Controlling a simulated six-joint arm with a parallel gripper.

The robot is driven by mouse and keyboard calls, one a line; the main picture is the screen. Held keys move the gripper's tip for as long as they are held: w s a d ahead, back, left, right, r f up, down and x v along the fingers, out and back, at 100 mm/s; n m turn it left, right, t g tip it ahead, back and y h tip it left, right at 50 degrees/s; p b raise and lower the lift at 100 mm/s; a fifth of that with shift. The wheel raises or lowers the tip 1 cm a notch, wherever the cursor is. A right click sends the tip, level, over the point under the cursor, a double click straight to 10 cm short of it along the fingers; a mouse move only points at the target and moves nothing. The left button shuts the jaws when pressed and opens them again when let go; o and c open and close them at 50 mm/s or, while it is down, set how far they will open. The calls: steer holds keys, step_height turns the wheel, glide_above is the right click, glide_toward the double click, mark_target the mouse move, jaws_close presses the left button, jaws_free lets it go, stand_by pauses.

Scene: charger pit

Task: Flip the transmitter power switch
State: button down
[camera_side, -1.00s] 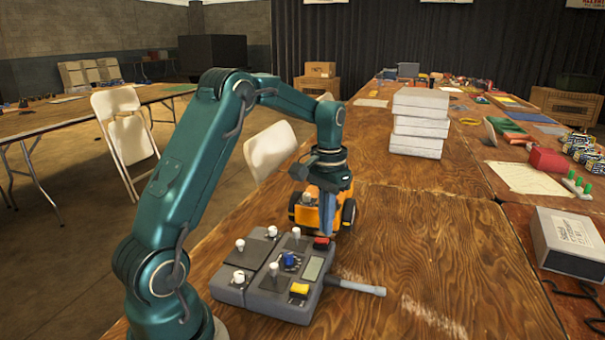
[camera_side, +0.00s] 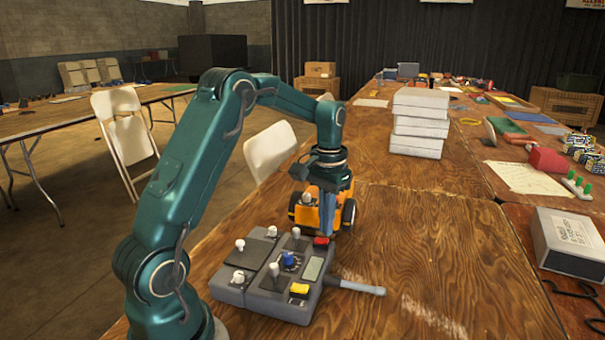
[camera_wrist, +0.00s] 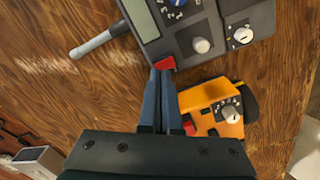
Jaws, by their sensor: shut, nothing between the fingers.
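The grey transmitter (camera_side: 262,302) lies on the wooden table in the side view, with white sticks, a blue knob (camera_side: 288,259), a yellow switch (camera_side: 299,289), a small display and a grey antenna (camera_side: 355,287). Its red switch (camera_side: 321,241) is at the far right corner. The red switch (camera_wrist: 165,64) shows at the transmitter's edge in the wrist view. My gripper (camera_wrist: 162,72) is shut and empty, its blue fingertips at or just beside the red switch; I cannot tell whether they touch. In the side view my gripper (camera_side: 327,238) points down there.
An orange wheeled robot (camera_side: 307,215) stands right behind the transmitter, close to my fingers. A stack of white boxes (camera_side: 419,123) stands farther back.

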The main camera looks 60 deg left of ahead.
mark_target(327, 240)
steer(key=shift+f, duration=0.85)
stand_by(0.9)
steer(key=shift+r, duration=3.5)
steer(key=s+d+r+m+t, duration=0.3)
steer(key=s+d+r, duration=0.2)
steer(key=d+r, duration=0.4)
steer(key=s+d+f+t, duration=0.2)
steer(key=s+d+f, duration=0.4)
steer(key=s, duration=0.4)
steer(key=shift+d+f+t, duration=0.25)
steer(key=shift+f+t, duration=0.05)
steer(key=shift+f, duration=0.1)
